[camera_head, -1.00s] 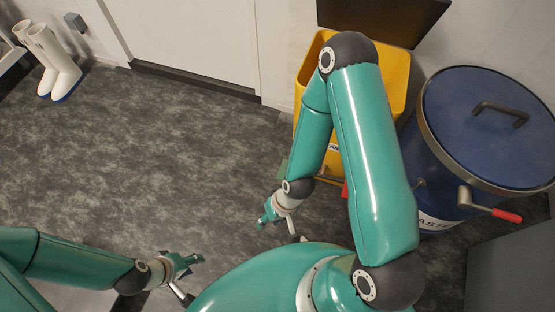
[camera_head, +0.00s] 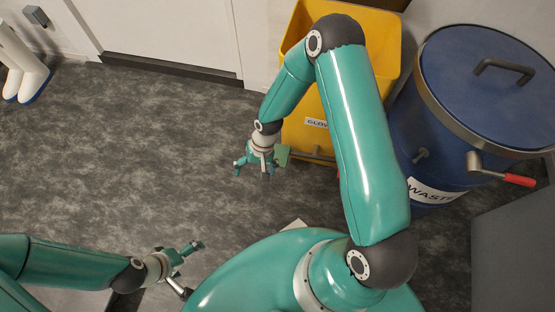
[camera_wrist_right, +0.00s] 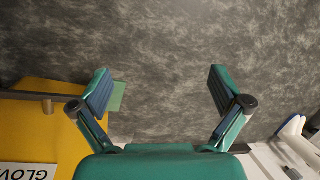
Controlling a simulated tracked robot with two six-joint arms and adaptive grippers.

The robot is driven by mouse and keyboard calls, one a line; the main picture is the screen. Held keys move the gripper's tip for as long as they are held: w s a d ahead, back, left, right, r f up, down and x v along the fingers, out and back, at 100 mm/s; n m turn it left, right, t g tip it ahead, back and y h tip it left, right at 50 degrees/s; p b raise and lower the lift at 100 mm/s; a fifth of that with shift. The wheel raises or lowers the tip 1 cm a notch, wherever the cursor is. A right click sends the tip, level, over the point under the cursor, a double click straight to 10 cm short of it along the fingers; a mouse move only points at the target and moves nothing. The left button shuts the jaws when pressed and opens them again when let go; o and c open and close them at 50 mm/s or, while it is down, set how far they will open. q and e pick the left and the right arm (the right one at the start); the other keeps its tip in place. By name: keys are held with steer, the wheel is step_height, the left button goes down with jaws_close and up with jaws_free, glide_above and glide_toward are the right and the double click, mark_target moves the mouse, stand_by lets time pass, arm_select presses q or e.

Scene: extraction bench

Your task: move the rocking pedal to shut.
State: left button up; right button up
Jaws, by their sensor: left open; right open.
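The rocking pedal is a green plate (camera_head: 283,155) low on the front of the yellow bin (camera_head: 305,140), with a grey bar (camera_head: 318,156) running right from it. My right gripper (camera_head: 254,172) is open and empty, just left of the pedal, low over the floor. In the right wrist view the open fingers (camera_wrist_right: 160,90) spread wide. The green plate (camera_wrist_right: 119,97) shows partly behind the left finger; I cannot tell whether they touch. My left gripper (camera_head: 192,268) is open and empty, well away at the lower left.
A blue waste drum (camera_head: 440,130) with a red-tipped handle (camera_head: 518,180) stands right of the yellow bin. My right arm hides part of the bin. White boots (camera_head: 22,70) stand at the far left. The dark floor (camera_head: 130,160) between is clear.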

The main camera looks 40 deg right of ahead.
steer(key=w+d+f+m+h+b, duration=0.35)
steer(key=w+d+m+b, duration=0.2)
steer(key=w+d, duration=0.65)
steer(key=shift+n+g+h, duration=0.35)
steer(key=shift+g+h, duration=0.05)
steer(key=shift+h, duration=0.05)
steer(key=s+d+f+b, duration=0.1)
steer(key=f+b, duration=0.1)
steer(key=f, duration=0.3)
steer(key=s+d+f+b, duration=0.1)
steer(key=f+b, duration=0.1)
steer(key=f, duration=0.3)
steer(key=s+d+f+b, duration=0.1)
steer(key=f+b, duration=0.1)
steer(key=f, duration=0.3)
steer(key=shift+s+f, duration=0.15)
steer(key=shift+f, duration=0.2)
arm_select(q)
step_height(320, 180, down, 14)
steer(key=shift+r, duration=0.2)
arm_select(e)
steer(key=shift+c, duration=0.3)
